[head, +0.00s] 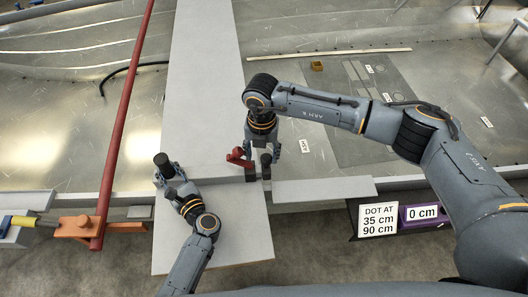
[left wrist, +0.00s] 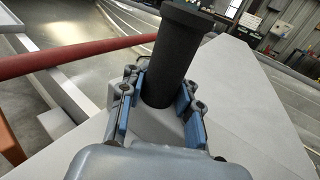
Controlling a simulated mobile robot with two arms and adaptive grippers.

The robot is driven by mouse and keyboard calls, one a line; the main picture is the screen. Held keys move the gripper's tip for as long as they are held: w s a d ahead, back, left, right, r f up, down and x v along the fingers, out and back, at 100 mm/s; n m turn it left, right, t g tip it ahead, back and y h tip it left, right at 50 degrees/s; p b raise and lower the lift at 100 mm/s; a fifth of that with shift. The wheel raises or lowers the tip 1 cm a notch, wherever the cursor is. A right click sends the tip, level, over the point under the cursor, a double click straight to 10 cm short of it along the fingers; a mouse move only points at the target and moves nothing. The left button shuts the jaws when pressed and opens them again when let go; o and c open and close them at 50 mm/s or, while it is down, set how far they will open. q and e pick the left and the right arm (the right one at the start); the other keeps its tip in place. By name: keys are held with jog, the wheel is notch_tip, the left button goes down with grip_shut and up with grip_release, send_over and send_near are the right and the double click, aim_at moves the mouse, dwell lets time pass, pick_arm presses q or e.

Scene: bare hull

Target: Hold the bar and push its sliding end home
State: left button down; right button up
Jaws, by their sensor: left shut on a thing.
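My right gripper (head: 263,152) points down there, fingers spread apart, beside the red piece. Whether it touches anything is unclear.
A pale plank (head: 208,75) runs up the middle. A red pole (head: 122,120) with an orange clamp (head: 85,227) stands left. Signs reading "DOT AT 35 cm 90 cm" (head: 379,219) and "0 cm" (head: 422,213) are at right.

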jog(key=shift+r, duration=0.1)
jog(key=shift+d+r, duration=0.1)
jog(key=shift+r, duration=0.2)
pick_arm(q)
jog(key=shift+a, duration=0.15)
pick_arm(e)
notch_tip(320, 180, up, 11)
jog(key=shift+r, duration=0.15)
pick_arm(q)
jog(key=c, duration=0.9)
grip_release()
jog(key=shift+o, duration=0.2)
jog(key=shift+s, duration=0.1)
